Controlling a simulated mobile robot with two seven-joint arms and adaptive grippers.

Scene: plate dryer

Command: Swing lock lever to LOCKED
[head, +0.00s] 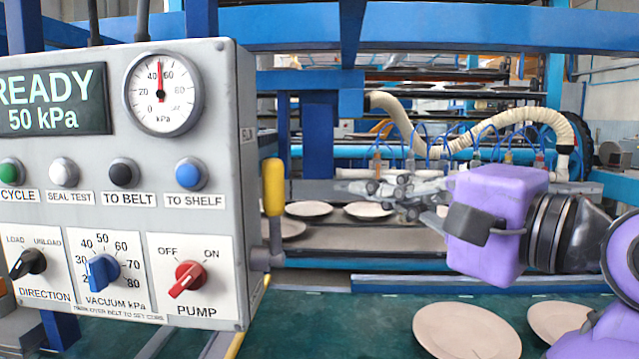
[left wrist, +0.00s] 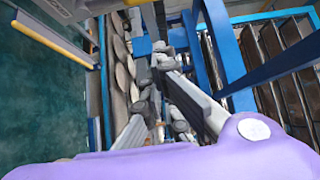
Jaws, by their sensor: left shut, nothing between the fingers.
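The lock lever (head: 274,190) has a yellow grip and stands upright on a grey pivot at the right side of the control box (head: 222,250). No LOCKED mark is readable in view. My left gripper (head: 368,188), on a purple wrist, points left toward the lever. Its grey fingers are shut and empty, to the right of the lever and apart from it. In the left wrist view the fingers (left wrist: 162,62) reach up the middle of the picture; I cannot make out the lever surely there. My right gripper is not in view.
The box carries a READY 50 kPa display (head: 55,98), a gauge (head: 162,95), buttons and knobs. White plates (head: 368,210) lie on the belt behind, and more plates (head: 466,331) on the green surface in front. Blue beams (head: 460,27) and hoses surround the belt.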

